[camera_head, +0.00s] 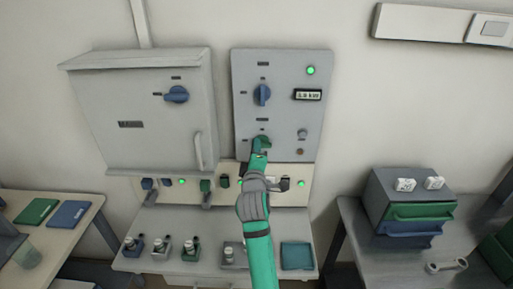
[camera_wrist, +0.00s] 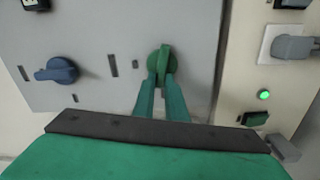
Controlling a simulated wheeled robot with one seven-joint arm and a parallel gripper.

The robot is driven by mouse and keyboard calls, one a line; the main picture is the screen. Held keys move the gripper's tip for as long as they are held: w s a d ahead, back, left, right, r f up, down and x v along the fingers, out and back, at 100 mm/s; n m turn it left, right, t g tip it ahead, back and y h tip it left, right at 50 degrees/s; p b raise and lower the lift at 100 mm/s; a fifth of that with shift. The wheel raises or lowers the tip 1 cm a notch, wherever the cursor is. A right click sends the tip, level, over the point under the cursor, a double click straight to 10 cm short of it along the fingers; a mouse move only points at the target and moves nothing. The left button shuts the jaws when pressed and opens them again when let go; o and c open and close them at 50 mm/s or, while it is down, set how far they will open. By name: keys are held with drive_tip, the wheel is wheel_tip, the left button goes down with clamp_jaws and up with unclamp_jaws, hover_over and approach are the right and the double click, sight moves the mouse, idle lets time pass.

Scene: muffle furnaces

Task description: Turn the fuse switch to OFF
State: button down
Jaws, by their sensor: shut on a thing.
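A green rotary knob (camera_head: 262,141) sits low on the grey control panel (camera_head: 285,125), below a blue rotary knob (camera_head: 262,95). My gripper (camera_head: 259,150) reaches up to the green knob and partly covers it. In the wrist view, my gripper (camera_wrist: 162,82) has its two fingers on either side of the handle of the green knob (camera_wrist: 161,58), shut on it. There, the green handle stands upright in the picture, across the line of the blue knob's handle (camera_wrist: 57,70). The labels are too small to read, so I cannot tell which one is the fuse switch.
A grey cabinet (camera_head: 145,115) with a blue knob (camera_head: 176,94) is left of the panel. A strip (camera_head: 296,193) with plugs and green lamps runs below. A bench (camera_head: 215,277) with small items stands underneath. Drawers (camera_head: 400,220) stand at right.

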drive_tip(key=shift+f+n, duration=0.3)
drive_tip(key=shift+n, duration=0.8)
drive_tip(key=c, duration=1.8)
unclamp_jaws()
drive_tip(key=shift+w, duration=0.1)
drive_tip(key=shift+a, duration=0.1)
